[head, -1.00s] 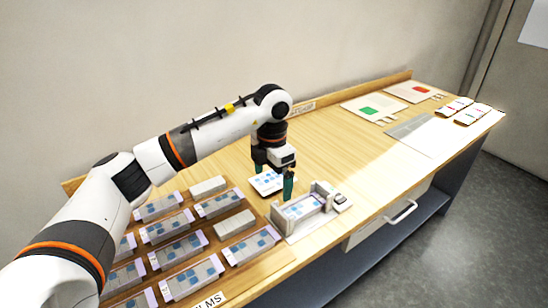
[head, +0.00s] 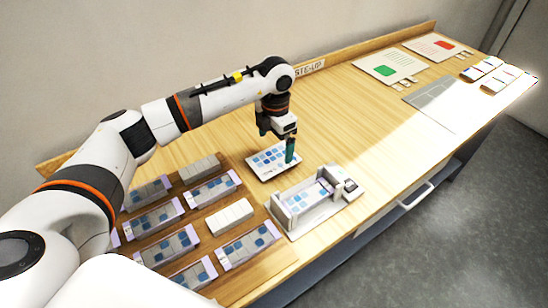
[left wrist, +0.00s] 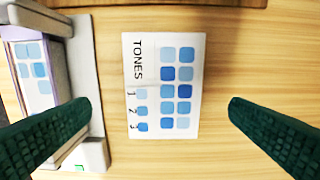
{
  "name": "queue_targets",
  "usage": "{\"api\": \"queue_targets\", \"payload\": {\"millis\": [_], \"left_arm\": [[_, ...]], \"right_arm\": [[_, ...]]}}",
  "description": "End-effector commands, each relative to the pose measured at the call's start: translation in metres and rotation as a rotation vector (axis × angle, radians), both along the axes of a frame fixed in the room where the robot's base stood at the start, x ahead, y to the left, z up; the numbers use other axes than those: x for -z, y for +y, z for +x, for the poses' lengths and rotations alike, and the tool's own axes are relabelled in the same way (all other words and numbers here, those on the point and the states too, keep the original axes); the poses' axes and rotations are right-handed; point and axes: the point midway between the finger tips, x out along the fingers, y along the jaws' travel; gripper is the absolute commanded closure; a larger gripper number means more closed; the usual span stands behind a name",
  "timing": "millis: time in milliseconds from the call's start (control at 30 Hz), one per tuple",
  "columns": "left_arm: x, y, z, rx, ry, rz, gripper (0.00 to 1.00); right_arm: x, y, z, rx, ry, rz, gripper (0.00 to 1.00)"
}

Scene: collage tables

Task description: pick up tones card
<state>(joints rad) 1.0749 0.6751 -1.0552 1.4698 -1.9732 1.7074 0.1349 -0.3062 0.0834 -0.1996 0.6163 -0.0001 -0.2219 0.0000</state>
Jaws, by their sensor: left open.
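The tones card (head: 270,160) is a white card with blue squares, lying flat on the table behind the grey holder. In the left wrist view the card (left wrist: 188,128) shows the word TONES and rows numbered 1 to 3. My left gripper (head: 277,145) is above the card, pointing down. In the left wrist view its two green fingers (left wrist: 158,112) are spread wide, one on each side of the card, with nothing between them but the card below. I cannot tell the exact height. My right gripper is not in view.
The grey holder (head: 287,219) with a blue-squared piece stands close in front of the card. A rack of several blocks (head: 230,216) is at the left. Sheets with green (head: 377,72) and red patches and a grey mat (head: 420,110) lie farther back. The middle table is clear.

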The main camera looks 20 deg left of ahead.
Motion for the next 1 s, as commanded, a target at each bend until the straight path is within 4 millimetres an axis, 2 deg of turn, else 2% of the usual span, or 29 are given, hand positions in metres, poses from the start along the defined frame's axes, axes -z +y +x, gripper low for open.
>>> {"api": "queue_targets", "payload": {"millis": [133,300,600,633,867,1000], "left_arm": [[0.019,0.003,0.000,-0.001,0.006,0.000,0.00],[0.043,0.004,0.001,0.000,0.004,0.000,0.00],[0.050,0.004,0.002,0.000,0.001,-0.001,0.00],[0.050,0.004,0.002,0.000,0.001,-0.001,0.02],[0.050,0.004,0.002,0.000,0.001,-0.001,0.38],[0.049,0.004,0.002,0.000,0.001,-0.001,0.39]], "right_arm": [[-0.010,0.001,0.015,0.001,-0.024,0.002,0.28],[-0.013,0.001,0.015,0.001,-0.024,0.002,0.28],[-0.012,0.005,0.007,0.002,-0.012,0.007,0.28],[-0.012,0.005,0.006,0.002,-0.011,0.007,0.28],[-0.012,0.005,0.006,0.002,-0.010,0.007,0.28],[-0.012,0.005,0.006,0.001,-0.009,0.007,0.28]]}}
